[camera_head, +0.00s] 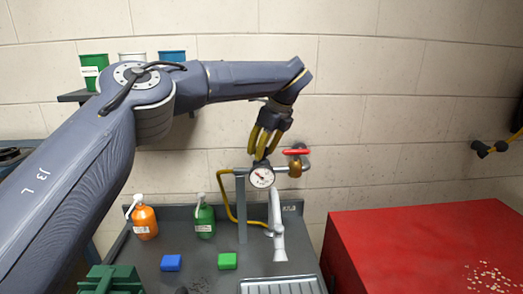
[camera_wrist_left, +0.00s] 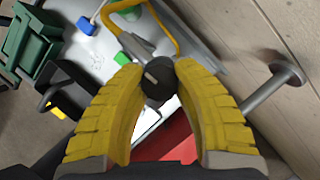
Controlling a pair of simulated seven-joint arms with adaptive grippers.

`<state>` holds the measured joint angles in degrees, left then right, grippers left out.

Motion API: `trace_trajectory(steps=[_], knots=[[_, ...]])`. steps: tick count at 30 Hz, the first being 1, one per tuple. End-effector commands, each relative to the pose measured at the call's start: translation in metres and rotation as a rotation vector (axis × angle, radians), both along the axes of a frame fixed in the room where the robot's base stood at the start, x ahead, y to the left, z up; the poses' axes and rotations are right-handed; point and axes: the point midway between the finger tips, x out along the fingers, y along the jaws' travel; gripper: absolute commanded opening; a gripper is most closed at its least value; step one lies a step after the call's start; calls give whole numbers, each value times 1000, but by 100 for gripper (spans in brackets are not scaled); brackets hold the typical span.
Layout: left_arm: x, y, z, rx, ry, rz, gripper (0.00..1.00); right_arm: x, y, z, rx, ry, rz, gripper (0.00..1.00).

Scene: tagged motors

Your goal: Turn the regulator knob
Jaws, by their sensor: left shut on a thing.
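The regulator has a round white gauge (camera_head: 262,175) on a metal pipe above the grey bench. My left gripper (camera_head: 262,155) reaches down from above to the top of the regulator, just over the gauge. In the left wrist view the dark regulator knob (camera_wrist_left: 157,80) sits between the two yellow fingertips of my left gripper (camera_wrist_left: 158,72), which are shut on it. The tip of my right gripper (camera_head: 481,150) shows at the right edge, far from the regulator.
A red-handled valve (camera_head: 297,152) is close to the right of the gauge. An orange bottle (camera_head: 144,222), a green bottle (camera_head: 204,220), a blue block (camera_head: 171,262) and a green block (camera_head: 227,261) stand on the bench. A red cabinet (camera_head: 400,240) is at right.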

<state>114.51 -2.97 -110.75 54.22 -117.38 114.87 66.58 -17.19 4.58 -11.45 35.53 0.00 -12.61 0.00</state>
Motion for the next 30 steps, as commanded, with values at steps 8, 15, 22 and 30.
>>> trace_trajectory(steps=[8, 15, 22, 30], knots=[[0, 1, -2, 2, 3, 2, 1, 0, 0, 0, 0, 0, 0, 44], [0, 1, -1, 1, 1, 1, 53, 0, 0, 0, 0, 0, 0, 44], [0, 0, -1, 1, 1, 0, 58, 0, 0, 0, 0, 0, 0, 44], [-3, -5, 15, 1, -3, 1, 58, 0, -1, 0, -1, 0, 0, 44]])
